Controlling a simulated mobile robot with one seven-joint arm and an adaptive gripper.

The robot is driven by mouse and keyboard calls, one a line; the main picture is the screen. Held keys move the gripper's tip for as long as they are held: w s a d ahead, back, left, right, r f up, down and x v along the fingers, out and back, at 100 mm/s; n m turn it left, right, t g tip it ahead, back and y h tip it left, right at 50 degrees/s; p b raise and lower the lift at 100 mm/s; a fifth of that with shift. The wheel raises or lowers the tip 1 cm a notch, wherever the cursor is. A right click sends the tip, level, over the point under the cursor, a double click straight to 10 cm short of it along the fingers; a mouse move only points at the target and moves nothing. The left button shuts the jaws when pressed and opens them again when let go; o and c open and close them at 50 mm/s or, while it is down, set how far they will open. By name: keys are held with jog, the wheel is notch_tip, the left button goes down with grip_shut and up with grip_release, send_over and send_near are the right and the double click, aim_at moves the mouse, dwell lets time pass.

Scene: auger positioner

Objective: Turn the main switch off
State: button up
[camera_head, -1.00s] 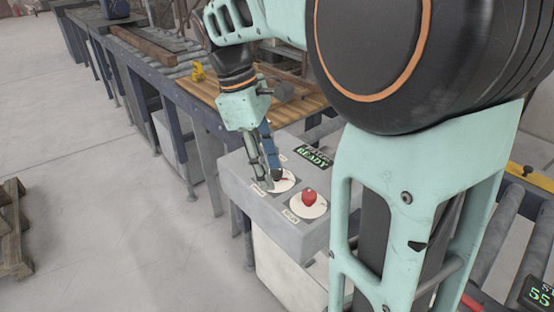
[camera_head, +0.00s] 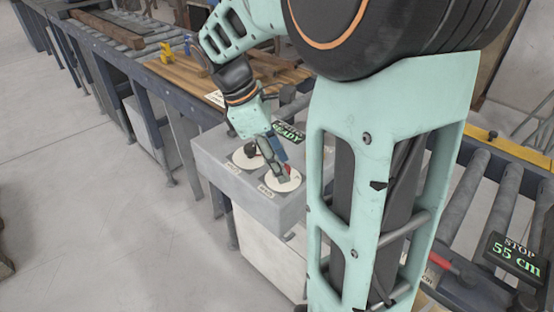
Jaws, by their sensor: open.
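A grey control box (camera_head: 212,160) carries two round white dials. The left dial (camera_head: 239,161) has a black knob (camera_head: 250,149). The right dial (camera_head: 270,186) has a red knob (camera_head: 289,170), mostly hidden by my fingers. The frame does not show which knob is the main switch, as the labels are too small to read. My gripper (camera_head: 284,174) points down at the right dial, open, with its fingertips at the red knob. I cannot tell whether they touch it, or which way the knob points.
A small display (camera_head: 289,132) reading "READY" sits at the back of the box, partly behind my arm. A roller conveyor (camera_head: 490,190) runs at the right, with a "STOP 55 cm" display (camera_head: 513,255). Wooden planks (camera_head: 190,83) lie on the bench behind.

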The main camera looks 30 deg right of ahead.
jog(key=shift+d+f, duration=0.1)
jog(key=shift+f, duration=0.15)
grip_shut()
